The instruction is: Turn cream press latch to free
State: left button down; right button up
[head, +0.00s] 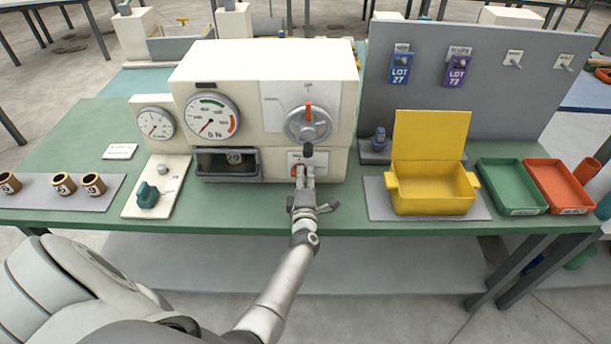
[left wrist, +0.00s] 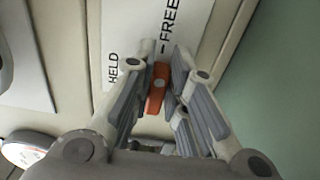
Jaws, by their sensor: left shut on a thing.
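The cream press (head: 265,80) stands on the green bench with two dials, a handwheel and a small window. Its orange latch (head: 298,170) is low on the right of the front, partly hidden by my gripper. My left gripper (head: 304,178) is at the latch. In the left wrist view the orange latch (left wrist: 158,88) sits between the fingers of my left gripper (left wrist: 163,75), which are shut on it. A white plate (left wrist: 140,38) behind it reads HELD at left and FREE at right. The latch's upper end lies close to the FREE mark. My right gripper is not in view.
A yellow open box (head: 430,192) stands right of the press, then a green tray (head: 512,187) and an orange tray (head: 553,186). Several brown cups (head: 63,184) and a teal-knobbed panel (head: 150,198) are at left. A grey board (head: 485,100) carries tags.

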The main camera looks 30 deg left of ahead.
pick_arm(q)
jog(key=shift+f, duration=0.1)
dwell(0.4)
jog(key=c, duration=1.5)
grip_release()
jog(key=shift+o, duration=0.3)
